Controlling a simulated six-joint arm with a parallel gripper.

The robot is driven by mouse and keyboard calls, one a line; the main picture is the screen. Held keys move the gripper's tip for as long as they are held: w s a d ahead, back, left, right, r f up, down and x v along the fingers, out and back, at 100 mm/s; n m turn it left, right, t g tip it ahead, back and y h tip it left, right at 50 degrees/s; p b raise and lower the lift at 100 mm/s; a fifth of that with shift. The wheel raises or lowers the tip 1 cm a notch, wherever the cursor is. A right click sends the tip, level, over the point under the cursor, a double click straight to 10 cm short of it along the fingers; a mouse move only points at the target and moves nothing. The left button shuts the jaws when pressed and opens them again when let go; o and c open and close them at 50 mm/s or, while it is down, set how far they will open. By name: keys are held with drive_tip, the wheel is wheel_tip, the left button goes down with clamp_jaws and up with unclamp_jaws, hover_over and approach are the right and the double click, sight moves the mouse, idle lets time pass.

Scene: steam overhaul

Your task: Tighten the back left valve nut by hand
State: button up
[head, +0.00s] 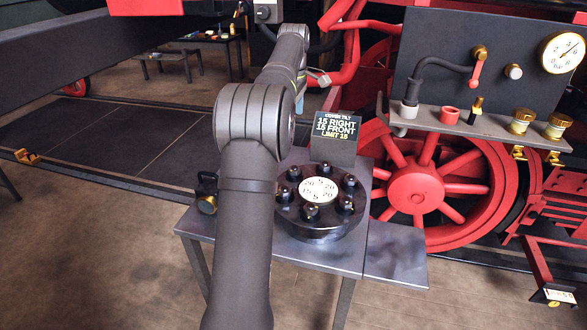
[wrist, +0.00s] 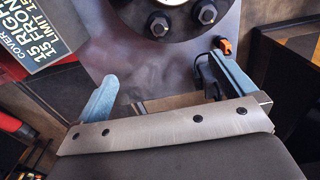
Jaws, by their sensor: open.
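A round black valve cover (head: 322,230) stands on a grey metal table, with a white dial (head: 319,190) in its middle and several dark nuts around it. The back left nut (head: 295,173) is just right of my arm in the head view. In the wrist view two nuts show at the cover's near edge; the left one (wrist: 158,25) appears to be the back left nut. My gripper (wrist: 163,68) is open, its pale blue fingers wide apart and empty, short of the cover. In the head view my arm hides most of it.
A sign (head: 336,135) behind the cover reads cover tilt 15 right, 15 front, limit 15. A dark lamp (head: 207,197) stands at the table's left edge. A gauge panel (head: 480,70) and red wheel (head: 418,188) are at right. The right side table (head: 396,262) is bare.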

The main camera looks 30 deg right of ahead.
drive_tip(key=shift+r, duration=0.4)
drive_tip(key=shift+c, duration=1.3)
drive_tip(key=shift+d+f+n, duration=0.1)
drive_tip(key=shift+f+n, duration=0.45)
drive_tip(key=shift+n, duration=0.15)
drive_tip(key=c, duration=0.7)
approach(294, 167)
drive_tip(key=shift+n, duration=0.3)
wheel_tip(294, 167, down, 9)
drive_tip(key=shift+f, duration=0.1)
drive_tip(key=shift+c, duration=0.2)
drive_tip(key=c, duration=1)
